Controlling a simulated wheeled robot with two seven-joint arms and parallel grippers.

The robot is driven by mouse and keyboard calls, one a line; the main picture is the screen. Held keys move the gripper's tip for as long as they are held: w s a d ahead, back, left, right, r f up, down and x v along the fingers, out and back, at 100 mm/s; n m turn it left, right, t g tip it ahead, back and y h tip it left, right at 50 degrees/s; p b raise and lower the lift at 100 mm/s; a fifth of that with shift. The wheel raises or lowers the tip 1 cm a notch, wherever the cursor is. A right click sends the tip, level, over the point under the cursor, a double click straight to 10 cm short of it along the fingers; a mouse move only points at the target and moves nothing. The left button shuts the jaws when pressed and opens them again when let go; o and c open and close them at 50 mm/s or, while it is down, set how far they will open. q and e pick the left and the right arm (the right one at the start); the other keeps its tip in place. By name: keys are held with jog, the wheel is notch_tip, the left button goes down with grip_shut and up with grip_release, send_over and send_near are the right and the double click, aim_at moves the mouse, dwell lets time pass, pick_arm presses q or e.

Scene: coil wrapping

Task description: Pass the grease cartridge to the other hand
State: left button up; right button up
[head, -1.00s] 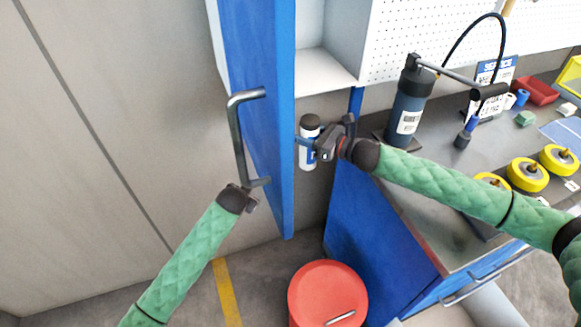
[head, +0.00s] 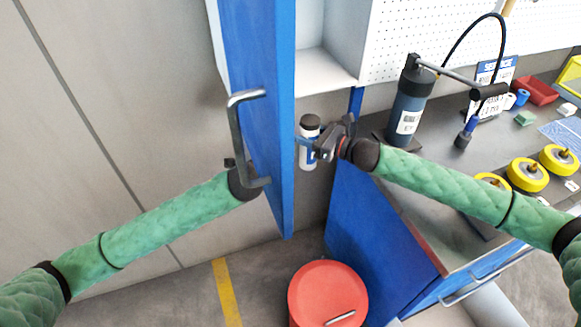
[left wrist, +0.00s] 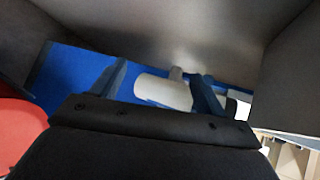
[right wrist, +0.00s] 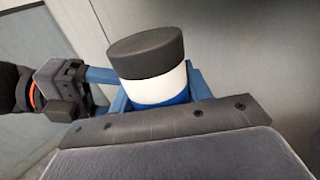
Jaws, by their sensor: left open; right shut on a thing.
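The grease cartridge (head: 308,159) is a white cylinder with a dark cap and a blue band, held upright just right of the blue door's edge in the head view. My right gripper (head: 313,147) is shut on it; the cap and white body (right wrist: 155,90) stand between its fingers in the right wrist view. My left gripper is hidden behind the door in the head view. In the right wrist view, it (right wrist: 108,88) reaches in from the left, beside the cartridge. In the left wrist view, its open fingers (left wrist: 160,80) stand either side of the cartridge (left wrist: 163,91); contact is unclear.
The blue cabinet door (head: 264,110) with a grey handle (head: 238,135) stands between my left arm and the cartridge. A red bin (head: 328,290) is on the floor below. The workbench (head: 420,185) at right holds a grease pump (head: 408,105) and yellow wheels (head: 527,175).

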aim_at(305, 156)
pick_arm(q)
jog(key=s+d+r+m+h, duration=0.2)
jog(key=s+d+m, duration=0.3)
jog(key=m, duration=1.2)
jog(key=shift+m, duration=0.3)
jog(key=x, duration=1.1)
jog(key=shift+f, duration=0.4)
jog(key=c, duration=1.4)
pick_arm(e)
jog(key=o, duration=1.4)
